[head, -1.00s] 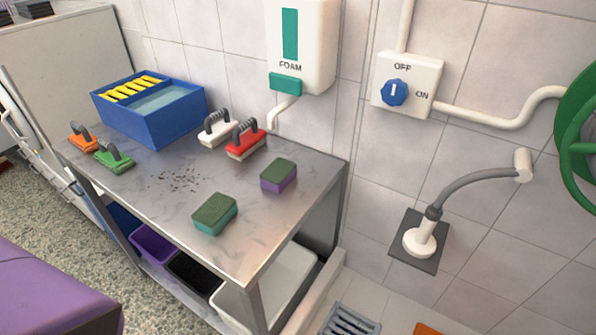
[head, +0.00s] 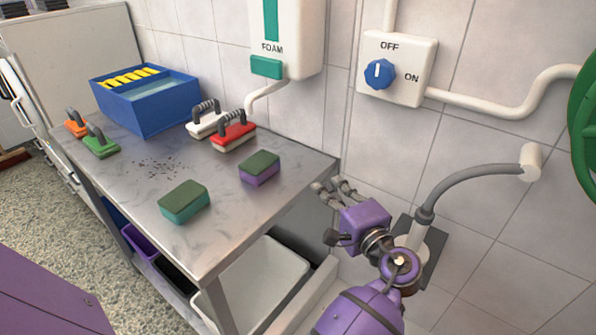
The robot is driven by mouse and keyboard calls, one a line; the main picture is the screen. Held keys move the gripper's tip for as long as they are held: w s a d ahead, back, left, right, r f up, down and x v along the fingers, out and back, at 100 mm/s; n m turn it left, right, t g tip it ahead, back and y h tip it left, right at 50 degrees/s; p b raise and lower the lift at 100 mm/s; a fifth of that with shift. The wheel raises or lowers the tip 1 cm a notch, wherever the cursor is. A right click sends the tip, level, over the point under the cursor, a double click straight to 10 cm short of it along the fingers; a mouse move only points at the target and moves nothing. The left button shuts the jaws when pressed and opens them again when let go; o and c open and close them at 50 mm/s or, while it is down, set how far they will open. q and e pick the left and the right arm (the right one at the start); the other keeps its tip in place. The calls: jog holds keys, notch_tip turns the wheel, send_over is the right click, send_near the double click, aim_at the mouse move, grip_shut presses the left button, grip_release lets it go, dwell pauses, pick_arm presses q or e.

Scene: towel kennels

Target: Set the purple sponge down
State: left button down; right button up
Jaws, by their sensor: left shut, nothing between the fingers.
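The purple sponge (head: 260,172), with a dark green scouring top, lies flat on the steel table (head: 225,235) near its right edge. My left gripper (head: 333,187), on a purple arm from the bottom of the head view, is shut and empty. It is to the right of the sponge, past the table's right edge and apart from the sponge. My right gripper is not in view.
A teal sponge (head: 184,206) lies in front and left of the purple one. Brushes in green (head: 101,148), orange, white and red (head: 233,139) stand around dark specks. A blue bin (head: 150,110) is at the back. A foot-shower pipe (head: 470,178) is right of my gripper.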

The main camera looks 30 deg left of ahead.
aim_at(295, 176)
pick_arm(q)
jog(key=x, duration=0.3)
jog(key=p+x, duration=0.1)
jog(key=x, duration=0.2)
jog(key=r+x, duration=0.1)
jog(key=x, duration=0.2)
jog(key=shift+w+a, duration=0.25)
jog(key=s+a, duration=0.1)
jog(key=s+a+p, duration=0.1)
jog(key=shift+a, duration=0.3)
jog(key=shift+s+a+f, duration=0.15)
jog(key=shift+s+a, duration=0.1)
jog(key=shift+a, duration=0.05)
